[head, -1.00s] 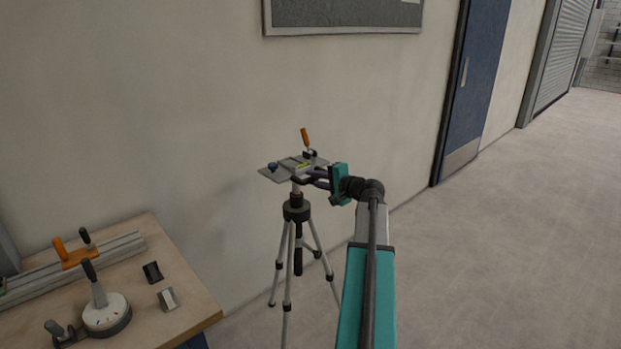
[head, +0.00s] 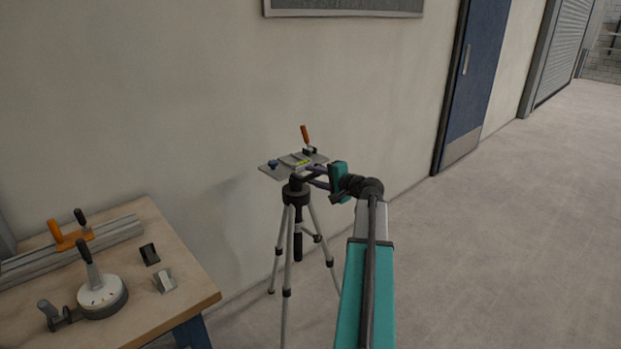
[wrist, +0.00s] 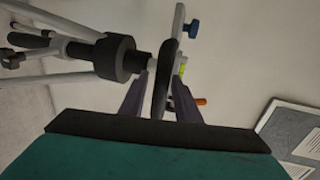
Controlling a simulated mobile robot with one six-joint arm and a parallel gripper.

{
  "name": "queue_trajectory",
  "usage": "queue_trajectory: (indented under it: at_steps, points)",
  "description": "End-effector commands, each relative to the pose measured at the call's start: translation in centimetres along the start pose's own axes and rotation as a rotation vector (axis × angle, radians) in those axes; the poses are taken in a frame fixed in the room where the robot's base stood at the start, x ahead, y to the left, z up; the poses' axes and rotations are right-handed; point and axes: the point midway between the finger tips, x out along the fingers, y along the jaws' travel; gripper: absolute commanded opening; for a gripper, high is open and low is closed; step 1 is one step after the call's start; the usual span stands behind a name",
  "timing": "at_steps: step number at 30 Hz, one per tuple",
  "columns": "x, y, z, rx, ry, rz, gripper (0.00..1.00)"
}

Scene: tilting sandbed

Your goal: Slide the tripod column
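The tripod (head: 287,250) stands on spread silver legs near the wall, upright. Its dark collar (head: 295,192) sits close beneath the grey top plate (head: 275,173), so only a little of the column (wrist: 142,65) shows between them. A dark curved handle (wrist: 159,95) extends under the plate. My gripper (head: 320,178) reaches it from the right. In the wrist view my gripper's two purple-grey fingers (wrist: 162,80) lie on both sides of the handle and appear closed on it. The collar is left of the fingers there.
The plate carries a blue knob (head: 273,163), a yellow-green level (head: 302,163) and an orange-handled clamp (head: 304,134). A wooden bench (head: 185,305) with a rail (head: 110,236) and a round fixture (head: 103,296) stands at left. Open floor (head: 500,250) lies right.

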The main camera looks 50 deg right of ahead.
Motion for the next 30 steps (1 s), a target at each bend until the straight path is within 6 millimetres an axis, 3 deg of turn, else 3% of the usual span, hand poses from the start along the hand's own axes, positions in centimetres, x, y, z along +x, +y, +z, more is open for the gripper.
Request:
queue_trajectory:
  at_steps: [16,30]
  points:
    - [-0.9,-0.2,-0.1,0.001,0.003,-0.004,0.36]
    - [-7.5,-0.1,0.1,0.0,0.003,-0.004,0.36]
